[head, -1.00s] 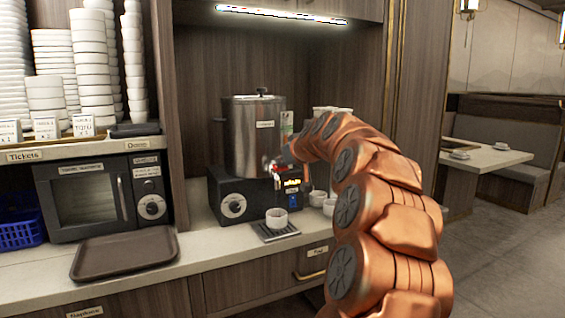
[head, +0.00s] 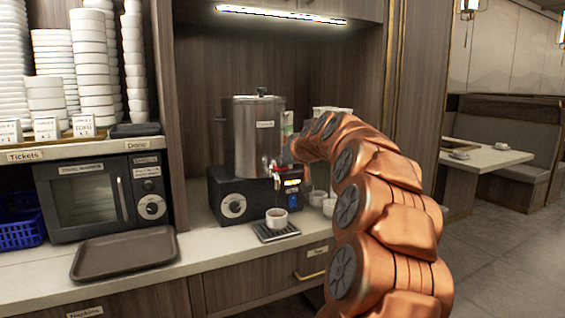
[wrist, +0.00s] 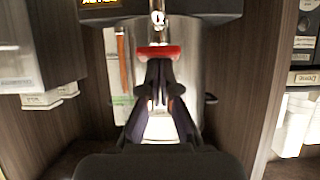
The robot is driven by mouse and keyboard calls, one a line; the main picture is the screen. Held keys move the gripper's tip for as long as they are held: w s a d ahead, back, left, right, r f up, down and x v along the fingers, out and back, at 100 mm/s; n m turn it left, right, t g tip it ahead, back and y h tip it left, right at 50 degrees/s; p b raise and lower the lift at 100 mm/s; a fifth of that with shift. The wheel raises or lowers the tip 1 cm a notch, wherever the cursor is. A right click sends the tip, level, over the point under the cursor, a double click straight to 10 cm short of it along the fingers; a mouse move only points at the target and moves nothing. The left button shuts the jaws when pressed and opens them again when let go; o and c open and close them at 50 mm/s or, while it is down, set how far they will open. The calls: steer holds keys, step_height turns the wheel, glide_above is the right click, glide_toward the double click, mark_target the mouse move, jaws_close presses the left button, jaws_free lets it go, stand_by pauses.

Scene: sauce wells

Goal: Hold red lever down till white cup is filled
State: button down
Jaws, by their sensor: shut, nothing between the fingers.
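The red lever (wrist: 158,52) sits on the tap of the steel urn (head: 240,140); the wrist picture is upside down. In the head view the lever (head: 277,171) is a small red patch beside my gripper (head: 281,165). My gripper (wrist: 158,66) is shut and empty, its fingertips against or very near the lever; exact contact cannot be told. The white cup (head: 277,221) stands upright on the dark drip tray (head: 263,235) below the tap. Its inside looks dark reddish-brown; the level is hard to judge.
The urn rests on a black base with a dial and a lit orange display (head: 291,183). Other white cups (head: 317,198) stand to the right, partly behind my arm. A brown tray (head: 125,252) and a microwave (head: 95,198) are at left.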

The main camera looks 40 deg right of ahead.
steer(key=shift+r, duration=0.75)
steer(key=s+a+r+p, duration=0.1)
steer(key=s+a+r, duration=0.1)
steer(key=s+r, duration=0.5)
step_height(320, 180, up, 4)
steer(key=shift+a+f, duration=0.15)
steer(key=shift+a, duration=0.15)
stand_by(0.7)
